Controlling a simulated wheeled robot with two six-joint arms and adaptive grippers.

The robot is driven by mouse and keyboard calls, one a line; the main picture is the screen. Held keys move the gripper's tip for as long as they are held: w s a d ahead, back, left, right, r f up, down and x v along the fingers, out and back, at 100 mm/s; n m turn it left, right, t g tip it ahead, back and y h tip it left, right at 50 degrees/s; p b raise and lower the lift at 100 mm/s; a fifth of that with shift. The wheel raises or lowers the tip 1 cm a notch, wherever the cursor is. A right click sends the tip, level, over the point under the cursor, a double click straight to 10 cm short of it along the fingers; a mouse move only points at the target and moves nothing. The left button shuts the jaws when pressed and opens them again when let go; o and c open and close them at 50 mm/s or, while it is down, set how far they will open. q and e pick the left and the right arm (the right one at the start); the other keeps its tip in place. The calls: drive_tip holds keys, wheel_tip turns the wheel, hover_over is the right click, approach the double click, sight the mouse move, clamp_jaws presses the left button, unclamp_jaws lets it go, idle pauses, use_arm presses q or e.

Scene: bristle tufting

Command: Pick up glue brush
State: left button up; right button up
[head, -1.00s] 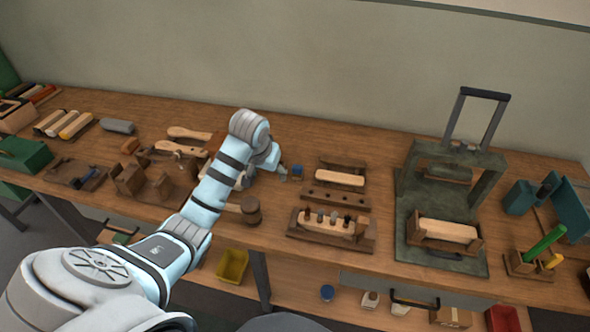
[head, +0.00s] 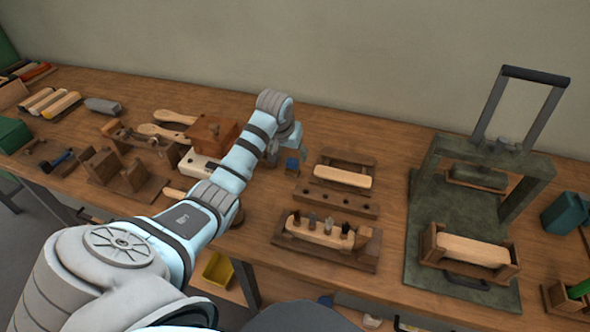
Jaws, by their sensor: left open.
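My left arm reaches in from the lower left across the bench. My left gripper (head: 274,156) is small and partly hidden by its own wrist. It is open, just left of a small blue pot (head: 292,166). I cannot tell whether it touches anything. I cannot make out a glue brush for certain; one could be hidden behind the arm or gripper. My right gripper is not in view.
A wooden block with several dark tufts (head: 321,231) stands right of my arm, with a drilled wooden strip (head: 336,199) behind it. A dark green press (head: 423,250) stands further right. A wooden box (head: 211,133) stands left of the gripper. The bench's back strip is mostly clear.

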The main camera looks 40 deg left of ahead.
sight(292, 161)
use_arm(q)
drive_tip(key=b+x, duration=0.1)
drive_tip(key=x, duration=0.3)
drive_tip(key=b+x, duration=0.2)
drive_tip(key=x, duration=0.2)
drive_tip(key=shift+a+f, duration=0.25)
drive_tip(key=shift+f, duration=0.05)
drive_tip(key=shift+r, duration=0.1)
drive_tip(key=c, duration=1.2)
